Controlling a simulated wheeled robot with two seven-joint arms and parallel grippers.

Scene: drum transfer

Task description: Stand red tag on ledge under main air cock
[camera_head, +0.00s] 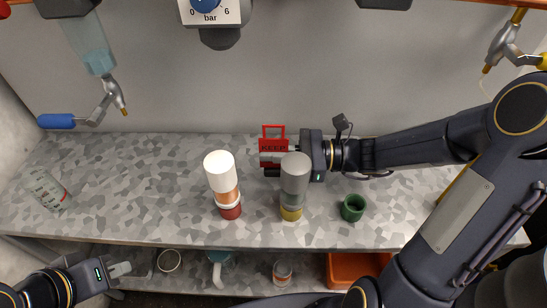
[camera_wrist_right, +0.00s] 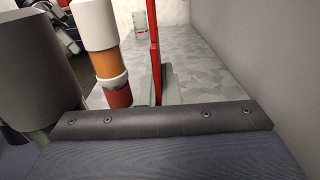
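The red tag (camera_head: 273,146), with a loop handle and white lettering, is upright near the back of the speckled ledge (camera_head: 130,190). My right gripper (camera_head: 272,166) reaches in from the right and appears shut on the tag's lower part, which its fingers partly hide. In the right wrist view the tag (camera_wrist_right: 155,45) shows edge-on as a thin red strip against the grey fingers. Whether its base touches the ledge is hidden. An air cock with a blue handle (camera_head: 57,121) hangs at the left; another with a yellow handle (camera_head: 543,62) is at upper right. My left gripper (camera_head: 120,269) is low at left, apparently empty.
A white-and-orange cylinder with red base (camera_head: 222,180) and a grey cylinder with yellow base (camera_head: 294,183) stand before the tag. A lower shelf holds mugs and an orange bin (camera_head: 350,268).

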